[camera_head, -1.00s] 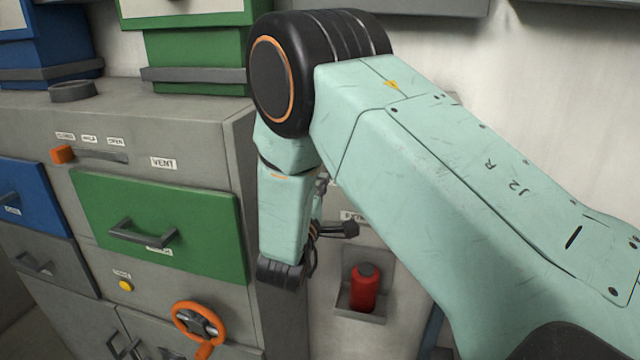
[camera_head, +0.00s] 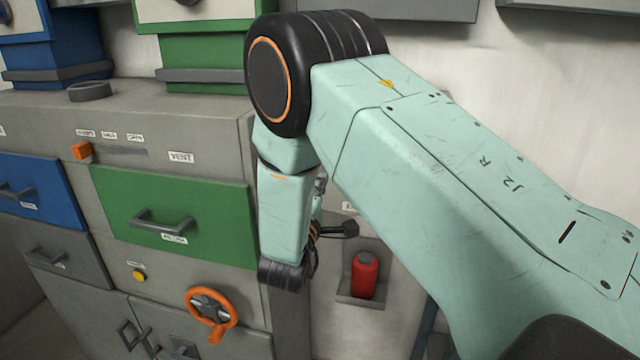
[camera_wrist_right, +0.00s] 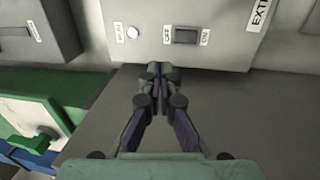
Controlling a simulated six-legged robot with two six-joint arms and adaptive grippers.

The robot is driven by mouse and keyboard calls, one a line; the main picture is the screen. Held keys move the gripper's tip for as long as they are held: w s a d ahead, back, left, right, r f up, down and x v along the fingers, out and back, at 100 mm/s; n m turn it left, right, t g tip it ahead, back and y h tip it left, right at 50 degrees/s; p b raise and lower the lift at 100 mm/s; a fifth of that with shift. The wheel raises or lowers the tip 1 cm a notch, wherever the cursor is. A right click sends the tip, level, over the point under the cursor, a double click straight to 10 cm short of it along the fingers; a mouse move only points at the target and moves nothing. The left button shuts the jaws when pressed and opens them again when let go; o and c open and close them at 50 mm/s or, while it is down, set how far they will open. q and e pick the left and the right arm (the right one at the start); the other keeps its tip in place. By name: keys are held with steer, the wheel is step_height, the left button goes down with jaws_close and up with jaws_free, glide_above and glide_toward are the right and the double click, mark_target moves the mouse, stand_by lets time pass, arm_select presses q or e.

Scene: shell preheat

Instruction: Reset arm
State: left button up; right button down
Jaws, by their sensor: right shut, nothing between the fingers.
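My right arm (camera_head: 440,180) comes in from the right of the head view and bends down at its large black elbow joint. My right gripper (camera_head: 350,229) shows only in part there, beside the forearm, to the right of the grey cabinet's edge. In the right wrist view the gripper (camera_wrist_right: 159,72) is shut and its fingertips meet with nothing between them. Behind the fingertips is a grey box with a dark switch (camera_wrist_right: 186,37) labelled OFF and ON. My left gripper is not in view.
The cabinet has a green drawer (camera_head: 175,215), a blue drawer (camera_head: 32,195), an orange-handled vent lever (camera_head: 82,151), a yellow button (camera_head: 139,276) and an orange handwheel (camera_head: 212,312). A red cylinder (camera_head: 365,275) sits in a wall holder right of and below the gripper.

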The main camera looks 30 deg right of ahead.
steer(key=s+a+f+m+g+y+b, duration=0.1)
steer(key=s+a+f+m+y, duration=0.15)
steer(key=f, duration=0.55)
steer(key=s+a+f+m+g+y+b, duration=0.2)
steer(key=s+a+f+y, duration=0.15)
steer(key=f, duration=0.55)
steer(key=s+a+f+m+g+y+b, duration=0.1)
steer(key=s+a+f+m+y, duration=0.2)
steer(key=f, duration=0.5)
steer(key=s+a+f+g+y+b, duration=0.1)
steer(key=s+f+g+y+b, duration=0.1)
steer(key=s+f, duration=0.5)
steer(key=s+a+f+m+g+y+b, duration=0.1)
steer(key=s+f+g+b, duration=0.3)
steer(key=s, duration=0.9)
steer(key=s+a+f+g+y+b, duration=0.2)
steer(key=s+f+g+b, duration=0.1)
steer(key=s+f, duration=0.7)
steer(key=shift+a+y+b, duration=0.25)
steer(key=shift+y+b, duration=0.05)
steer(key=shift+b, duration=0.5)
